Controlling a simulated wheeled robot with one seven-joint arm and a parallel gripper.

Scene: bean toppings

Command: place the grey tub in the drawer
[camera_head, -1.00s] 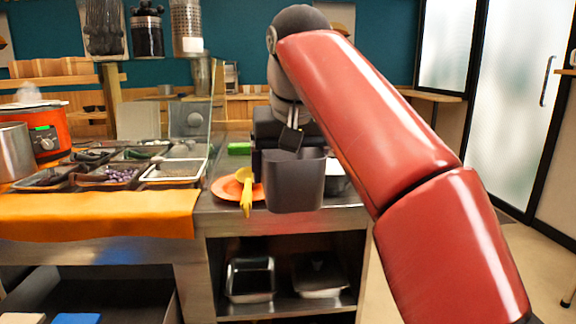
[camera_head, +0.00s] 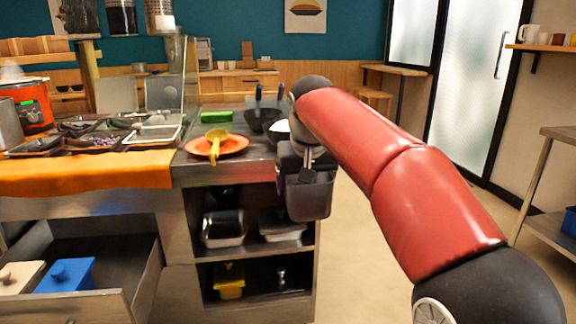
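The grey tub (camera_head: 309,197) hangs from my gripper (camera_head: 303,172), off the counter's right end and in front of the shelf opening. It looks upright. My gripper holds it at its upper rim; the fingertips are partly hidden by the tub and the wrist. The open drawer (camera_head: 128,290) is at the lower left, under the counter. Inside it, a blue block-like container (camera_head: 66,276) and a beige one (camera_head: 20,276) lie at the left. The right part of the drawer floor is bare.
An orange plate (camera_head: 232,146) with a yellow ladle (camera_head: 215,140) sits on the counter, near dark bowls (camera_head: 262,118) and a green block (camera_head: 216,116). Metal pans (camera_head: 223,229) and a yellow container (camera_head: 229,281) stand on the shelves below.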

